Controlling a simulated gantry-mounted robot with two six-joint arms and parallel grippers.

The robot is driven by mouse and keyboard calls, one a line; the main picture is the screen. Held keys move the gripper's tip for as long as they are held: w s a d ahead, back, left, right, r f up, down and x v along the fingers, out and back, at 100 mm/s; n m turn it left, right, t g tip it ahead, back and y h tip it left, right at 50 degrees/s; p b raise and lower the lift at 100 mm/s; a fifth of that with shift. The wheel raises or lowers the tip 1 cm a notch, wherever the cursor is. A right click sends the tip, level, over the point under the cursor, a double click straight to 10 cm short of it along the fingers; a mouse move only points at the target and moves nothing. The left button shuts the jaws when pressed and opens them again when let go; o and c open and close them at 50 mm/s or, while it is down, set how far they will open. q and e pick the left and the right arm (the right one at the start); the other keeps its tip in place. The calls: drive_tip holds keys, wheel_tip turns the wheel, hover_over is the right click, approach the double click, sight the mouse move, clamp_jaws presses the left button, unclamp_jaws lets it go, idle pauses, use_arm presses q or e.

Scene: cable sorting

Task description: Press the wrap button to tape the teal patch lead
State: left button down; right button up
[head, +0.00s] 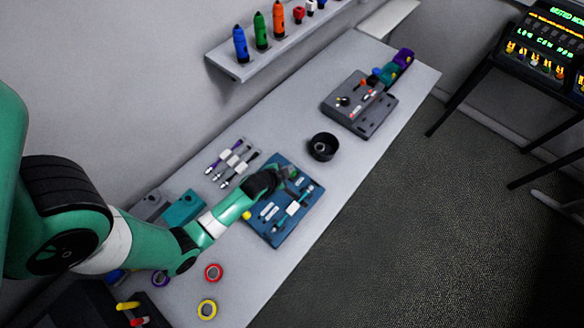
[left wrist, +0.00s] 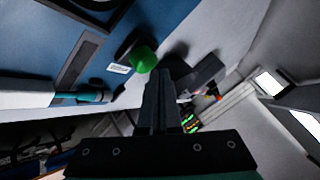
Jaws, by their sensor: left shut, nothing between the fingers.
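The teal patch lead (head: 294,207) lies across the blue board (head: 268,229), with a white piece around its middle. A teal cable end also shows in the left wrist view (left wrist: 92,95). A green domed button (left wrist: 143,58) stands on a dark base on the board in the left wrist view. My left gripper (head: 288,174) is over the far end of the board. Its closed, empty fingers (left wrist: 158,85) point towards the button and appear just beside it; I cannot tell whether they touch. The gripper hides most of the button's surroundings in the head view.
A black round bowl (head: 323,147) stands past the board. A grey fixture (head: 348,112) is farther along the table. Several cables (head: 232,162) lie left of the board. Red (head: 213,272) and yellow (head: 207,309) tape rings lie near the front. A shelf (head: 262,63) holds coloured bottles.

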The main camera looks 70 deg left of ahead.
use_arm(q)
drive_tip(key=shift+f+b, duration=0.4)
drive_tip(key=shift+f, duration=0.2)
idle(0.3)
drive_tip(key=shift+r, duration=0.1)
drive_tip(key=shift+r+p, duration=1)
drive_tip(key=shift+p, duration=0.1)
wheel_tip(320, 180, up, 6)
drive_tip(key=p, duration=0.6)
